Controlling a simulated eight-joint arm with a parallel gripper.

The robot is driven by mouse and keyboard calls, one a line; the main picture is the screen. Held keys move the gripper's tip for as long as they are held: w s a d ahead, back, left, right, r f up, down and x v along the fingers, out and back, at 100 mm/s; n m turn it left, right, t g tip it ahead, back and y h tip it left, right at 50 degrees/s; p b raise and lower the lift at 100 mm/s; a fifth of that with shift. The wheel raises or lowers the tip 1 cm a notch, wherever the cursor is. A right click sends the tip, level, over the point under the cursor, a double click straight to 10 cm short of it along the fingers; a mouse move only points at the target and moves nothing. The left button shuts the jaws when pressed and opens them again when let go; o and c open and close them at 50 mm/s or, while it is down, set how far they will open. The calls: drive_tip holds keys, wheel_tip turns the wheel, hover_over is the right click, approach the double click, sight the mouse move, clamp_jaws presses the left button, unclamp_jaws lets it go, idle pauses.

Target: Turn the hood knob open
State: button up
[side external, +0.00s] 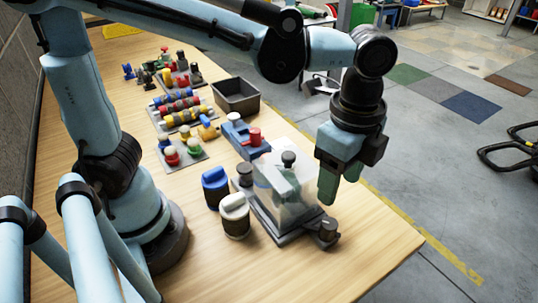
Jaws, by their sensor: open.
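A clear box-shaped hood (306,205) stands on a dark base (278,232) near the table's right edge. A second dark knob (328,228) sits at the base's right front corner. I cannot tell which one is the hood knob. My gripper (327,188) points down just right of the hood, above the corner knob, and appears apart from both knobs. It is open with nothing seen between its fingers.
A blue-topped jar (215,187) and a white-topped jar (235,216) stand left of the hood. A blue fixture with a red knob (254,136) is behind it. A grey bin (236,97) and several pegboards lie farther back. The front table area is clear.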

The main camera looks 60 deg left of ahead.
sight(330, 223)
wheel_tip(330, 223, down, 12)
drive_tip(key=m, duration=0.3)
drive_tip(key=shift+m, duration=0.3)
idle(0.5)
drive_tip(key=c, duration=1)
drive_tip(key=shift+c, duration=0.2)
idle(0.4)
drive_tip(key=o, duration=1)
drive_tip(key=shift+o, duration=0.2)
drive_tip(key=shift+r, duration=0.15)
